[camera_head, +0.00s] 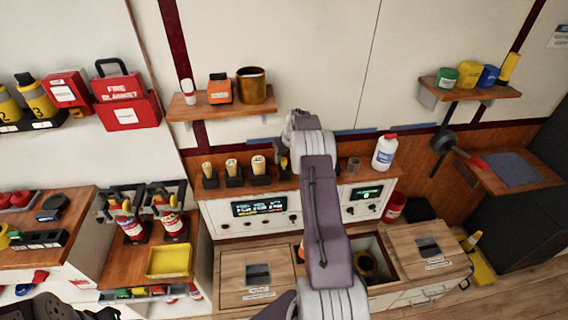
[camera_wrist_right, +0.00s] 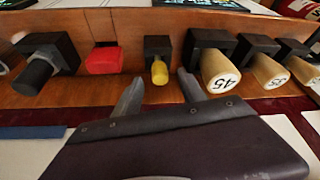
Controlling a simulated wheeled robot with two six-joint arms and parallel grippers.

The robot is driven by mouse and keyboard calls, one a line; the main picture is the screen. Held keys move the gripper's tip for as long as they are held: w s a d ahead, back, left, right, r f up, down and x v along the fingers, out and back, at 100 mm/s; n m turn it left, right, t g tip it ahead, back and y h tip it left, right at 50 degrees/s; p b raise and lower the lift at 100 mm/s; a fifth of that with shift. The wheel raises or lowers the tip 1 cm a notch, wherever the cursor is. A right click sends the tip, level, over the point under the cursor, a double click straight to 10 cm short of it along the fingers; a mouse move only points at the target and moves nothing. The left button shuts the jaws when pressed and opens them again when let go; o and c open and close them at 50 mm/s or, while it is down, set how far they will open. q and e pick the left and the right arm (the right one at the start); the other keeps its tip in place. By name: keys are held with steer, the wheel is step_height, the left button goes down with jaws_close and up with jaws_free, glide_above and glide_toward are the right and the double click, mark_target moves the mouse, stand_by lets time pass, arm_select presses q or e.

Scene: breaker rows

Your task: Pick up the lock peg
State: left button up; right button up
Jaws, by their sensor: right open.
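A small yellow peg (camera_wrist_right: 159,72) stands in a black square holder (camera_wrist_right: 158,46) in the right wrist view; it looks like the lock peg, though no label shows. My right gripper (camera_wrist_right: 160,88) is open, with one finger on each side of the yellow peg's end and nothing held. I cannot tell whether the fingers touch it. In the head view my right arm reaches up over the counter and its wrist hides part of the shelf around the peg.
Beside the peg are a red block (camera_wrist_right: 102,60), a black-handled peg (camera_wrist_right: 38,72) and several numbered wooden pegs, the nearest marked 45 (camera_wrist_right: 219,72). A white bottle (camera_head: 385,151) stands right of my arm. A wall shelf (camera_head: 221,107) hangs above with a copper pot.

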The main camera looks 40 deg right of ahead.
mark_target(284, 159)
steer(key=shift+x, duration=1.25)
steer(key=shift+w+f, duration=0.1)
steer(key=shift+f, duration=0.2)
steer(key=shift+r, duration=0.1)
jaws_close()
steer(key=shift+r, duration=0.3)
steer(key=r, duration=0.1)
steer(key=r+b, duration=0.1)
steer(key=d+r, duration=0.1)
steer(key=r, duration=0.1)
steer(key=shift+s, duration=0.35)
steer(key=s+d+r, duration=0.6)
steer(key=d, duration=0.2)
steer(key=shift+d+r, duration=0.15)
steer(key=shift+r, duration=0.05)
